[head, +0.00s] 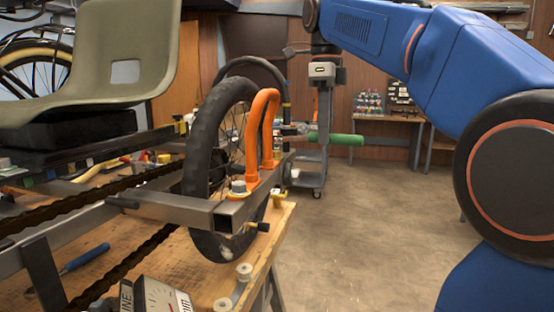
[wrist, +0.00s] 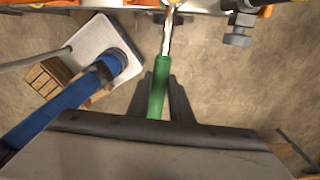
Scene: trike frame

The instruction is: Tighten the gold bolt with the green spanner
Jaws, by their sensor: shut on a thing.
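The green spanner (head: 340,139) is level in the head view, its green handle sticking out to the right of the trike's wheel. Its metal end points left toward the frame, partly behind the orange tube. My gripper (head: 323,128) hangs from above, shut on the handle. In the wrist view, the dark fingers (wrist: 160,98) sit on both sides of the green handle (wrist: 158,92), and the silver shaft runs up to the frame at the top edge. The gold bolt cannot be made out clearly; whether the spanner's jaw is around it cannot be told.
The trike's black tyre (head: 205,135), orange curved tube (head: 254,140) and steel frame (head: 165,205) stand close left of my gripper, above the wooden bench (head: 255,262). A grey trolley (head: 311,178) stands behind. The floor (head: 375,220) to the right is clear.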

